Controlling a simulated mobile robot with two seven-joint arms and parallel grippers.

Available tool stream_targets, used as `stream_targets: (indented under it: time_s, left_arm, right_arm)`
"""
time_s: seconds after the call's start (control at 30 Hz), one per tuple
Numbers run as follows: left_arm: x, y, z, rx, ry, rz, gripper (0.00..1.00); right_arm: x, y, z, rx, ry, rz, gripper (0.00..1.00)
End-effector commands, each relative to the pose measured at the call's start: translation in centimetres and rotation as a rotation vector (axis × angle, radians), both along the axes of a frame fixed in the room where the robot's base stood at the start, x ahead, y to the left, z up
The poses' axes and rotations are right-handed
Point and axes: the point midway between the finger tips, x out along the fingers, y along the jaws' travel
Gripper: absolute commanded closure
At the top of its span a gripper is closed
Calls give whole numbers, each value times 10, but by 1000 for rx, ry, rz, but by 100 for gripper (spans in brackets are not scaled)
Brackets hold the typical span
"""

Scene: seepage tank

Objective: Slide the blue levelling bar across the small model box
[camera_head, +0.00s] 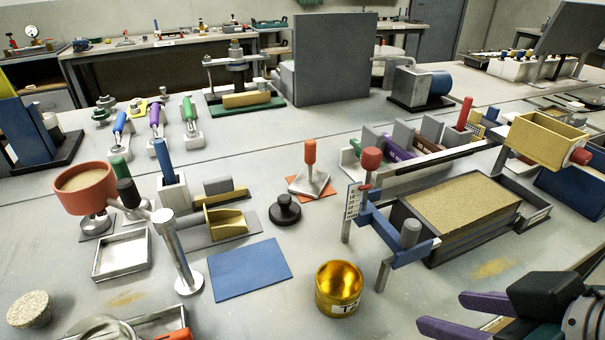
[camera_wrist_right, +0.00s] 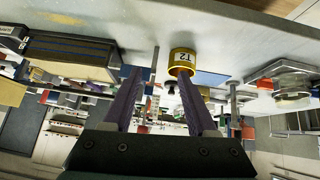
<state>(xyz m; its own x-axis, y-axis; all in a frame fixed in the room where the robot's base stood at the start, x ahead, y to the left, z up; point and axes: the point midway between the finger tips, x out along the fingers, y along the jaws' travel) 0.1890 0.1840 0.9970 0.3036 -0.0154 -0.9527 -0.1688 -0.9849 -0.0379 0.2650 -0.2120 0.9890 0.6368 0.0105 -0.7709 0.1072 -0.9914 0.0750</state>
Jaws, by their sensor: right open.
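The blue levelling bar (camera_head: 393,236) is in the head view at the near left end of the small model box. It has a grey upright knob (camera_head: 411,232) and stands apart from my gripper. The small model box (camera_head: 437,250) is dark-walled and filled with level tan sand (camera_head: 465,203). It also shows at the upper left of the wrist view (camera_wrist_right: 80,57). My right gripper (camera_head: 443,312) is at the lower right, in front of the box, with its purple fingers spread and nothing between them. Its fingers also show in the wrist view (camera_wrist_right: 157,73). My left gripper is out of view.
A gold tin marked T2 (camera_head: 339,288) stands left of my right gripper. A red-topped post (camera_head: 370,165) and a scale plate (camera_head: 353,202) stand by the bar. A yellow hopper (camera_head: 545,138) is raised behind the box.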

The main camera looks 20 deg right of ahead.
Motion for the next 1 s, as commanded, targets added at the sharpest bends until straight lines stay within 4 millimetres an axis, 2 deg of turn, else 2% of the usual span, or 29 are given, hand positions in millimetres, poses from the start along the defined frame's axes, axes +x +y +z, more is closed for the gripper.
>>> stream_targets:
  time_s: [0.03, 0.17, 0.3, 0.4, 0.5, 0.63, 0.8, 1.0]
  left_arm:
    - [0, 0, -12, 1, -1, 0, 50]
    - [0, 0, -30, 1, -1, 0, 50]
    - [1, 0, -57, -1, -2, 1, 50]
    - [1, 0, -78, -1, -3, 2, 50]
    - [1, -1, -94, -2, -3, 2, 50]
    - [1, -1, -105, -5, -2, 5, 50]
    - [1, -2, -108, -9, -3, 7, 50]
    - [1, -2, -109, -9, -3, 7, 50]
  right_arm:
    - [7, -5, -12, 0, -43, 2, 42]
    - [28, -15, -25, 21, -181, 12, 42]
    - [49, -30, -37, 63, -376, 48, 42]
    - [60, -40, -41, 114, -536, 96, 42]
    - [63, -48, -36, 172, -672, 152, 42]
    - [61, -54, -27, 230, -787, 215, 42]
    - [61, -55, -18, 264, -847, 249, 42]
    - [85, -46, -16, 266, -853, 252, 42]
